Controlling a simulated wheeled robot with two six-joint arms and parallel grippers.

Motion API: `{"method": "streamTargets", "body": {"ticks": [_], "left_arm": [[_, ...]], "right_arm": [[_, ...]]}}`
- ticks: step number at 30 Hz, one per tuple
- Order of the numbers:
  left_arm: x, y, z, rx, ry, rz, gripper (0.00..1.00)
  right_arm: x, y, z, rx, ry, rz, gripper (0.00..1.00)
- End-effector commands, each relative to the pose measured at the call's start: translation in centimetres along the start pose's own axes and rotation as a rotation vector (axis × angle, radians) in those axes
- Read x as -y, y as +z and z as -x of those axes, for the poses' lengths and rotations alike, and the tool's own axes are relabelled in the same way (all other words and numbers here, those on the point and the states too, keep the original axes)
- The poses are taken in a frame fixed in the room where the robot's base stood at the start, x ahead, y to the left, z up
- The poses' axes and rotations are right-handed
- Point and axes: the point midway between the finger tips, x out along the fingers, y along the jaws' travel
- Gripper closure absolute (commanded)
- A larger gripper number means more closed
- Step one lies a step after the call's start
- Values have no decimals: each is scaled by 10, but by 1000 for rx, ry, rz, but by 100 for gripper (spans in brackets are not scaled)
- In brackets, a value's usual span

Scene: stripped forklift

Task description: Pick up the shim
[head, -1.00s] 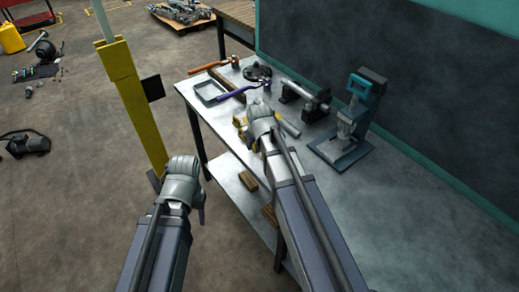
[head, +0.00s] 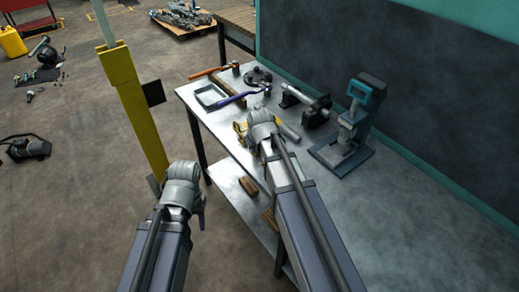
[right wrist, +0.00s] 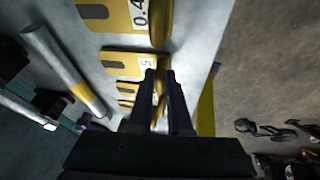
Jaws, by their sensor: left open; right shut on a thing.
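Several yellow slotted shim plates (right wrist: 115,65) with white number labels lie on the metal bench in the right wrist view. My right gripper (right wrist: 160,75) is over the right end of these plates, its two fingers close together on a narrow yellow piece between them. Which plate that piece belongs to is hard to tell. In the head view my right gripper (head: 262,132) is low over the bench, and a bit of yellow (head: 241,128) shows at its left; the fingers hide the rest. My left gripper (head: 183,183) is open, off the bench's left side, with nothing visible in it.
The bench holds a grey tray (head: 209,98), an orange-handled hammer (head: 207,72), a purple-handled hammer (head: 237,97) and a blue press (head: 360,115). A yellow post (head: 138,110) stands left of the bench. Brown blocks (head: 248,186) lie on the lower shelf.

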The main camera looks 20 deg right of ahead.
Motion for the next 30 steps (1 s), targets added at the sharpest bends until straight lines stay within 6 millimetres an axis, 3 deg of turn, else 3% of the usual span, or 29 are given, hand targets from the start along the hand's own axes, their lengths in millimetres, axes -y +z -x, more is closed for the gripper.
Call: {"method": "streamTargets", "body": {"ticks": [11, 30], "left_arm": [[1, 1, 11, 0, 0, 0, 50], [9, 6, 96, 0, 0, 0, 50]], "right_arm": [[-2, -4, 10, 1, 0, 0, 100], [-15, -37, 88, 1, 0, 0, 100]]}}
